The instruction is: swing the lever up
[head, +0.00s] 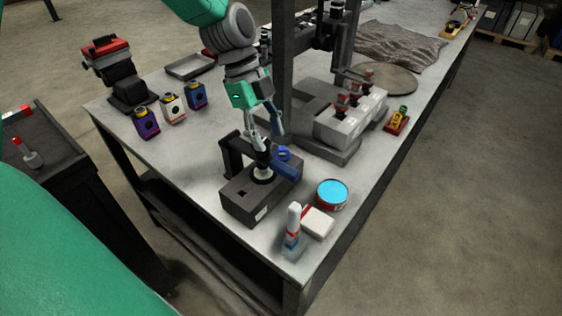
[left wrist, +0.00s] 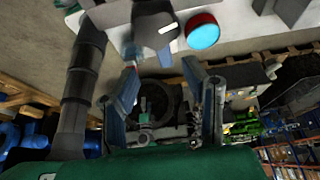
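A dark grey block (head: 240,201) stands near the front of the workbench, with a black upright bracket and a pale round plunger (head: 263,174) on it. A dark blue lever handle (head: 286,171) slants down to the right over the block. My left gripper (head: 264,138) is just above the bracket and handle, pointing down. In the left wrist view its two fingers (left wrist: 160,82) are spread apart with nothing clearly held between them. Whether a finger touches the lever is hard to tell. My right gripper is not in view.
A red can with a blue top (head: 332,194), a white box (head: 317,223) and a white-capped bottle (head: 293,229) stand right of the block. Several small canisters (head: 172,108) stand to the left. A dark post (head: 281,70) rises behind my gripper.

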